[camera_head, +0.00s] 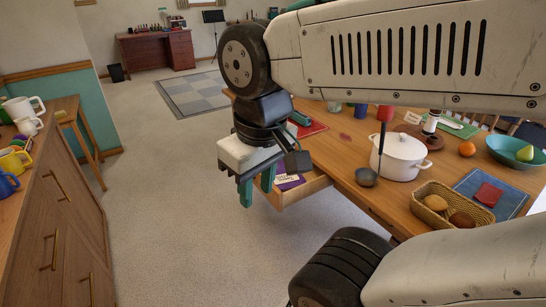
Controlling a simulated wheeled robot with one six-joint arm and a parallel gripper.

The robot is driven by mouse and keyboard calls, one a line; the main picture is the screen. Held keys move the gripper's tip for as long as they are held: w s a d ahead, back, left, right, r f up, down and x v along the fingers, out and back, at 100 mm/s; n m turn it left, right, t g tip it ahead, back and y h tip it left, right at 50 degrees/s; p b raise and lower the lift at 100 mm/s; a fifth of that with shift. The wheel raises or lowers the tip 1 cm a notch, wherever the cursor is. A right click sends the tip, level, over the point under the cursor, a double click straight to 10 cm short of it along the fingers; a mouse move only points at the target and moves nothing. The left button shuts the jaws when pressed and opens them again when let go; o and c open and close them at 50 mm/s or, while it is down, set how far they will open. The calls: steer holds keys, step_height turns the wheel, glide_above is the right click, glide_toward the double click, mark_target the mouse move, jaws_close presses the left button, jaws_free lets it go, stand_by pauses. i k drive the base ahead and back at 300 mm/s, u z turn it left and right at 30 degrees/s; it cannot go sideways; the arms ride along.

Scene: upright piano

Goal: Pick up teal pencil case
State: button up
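My gripper (257,188) hangs fingers-down beside the left edge of the wooden table, over the open drawer's near end. Its two teal fingers are apart, with nothing visible between them. A small teal object (299,118) lies on the table by a red mat, just right of my wrist and partly hidden by it. It may be the teal pencil case, but too little shows to be sure. No other likely pencil case is clear in view.
The open drawer (305,187) holds a purple item (289,182). On the table (340,160) stand a white pot (400,157), a ladle (367,177), a bread basket (437,212) and a teal bowl (512,151). A wooden cabinet (55,225) with mugs stands left. Carpet between is clear.

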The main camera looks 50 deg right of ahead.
mark_target(301, 118)
steer(key=z, duration=1.35)
steer(key=k, duration=0.6)
steer(key=u, duration=0.55)
steer(key=i, duration=0.45)
steer(key=u, duration=0.5)
steer(key=i, duration=1.3)
steer(key=z, duration=0.9)
steer(key=i, duration=0.3)
steer(key=z, duration=0.4)
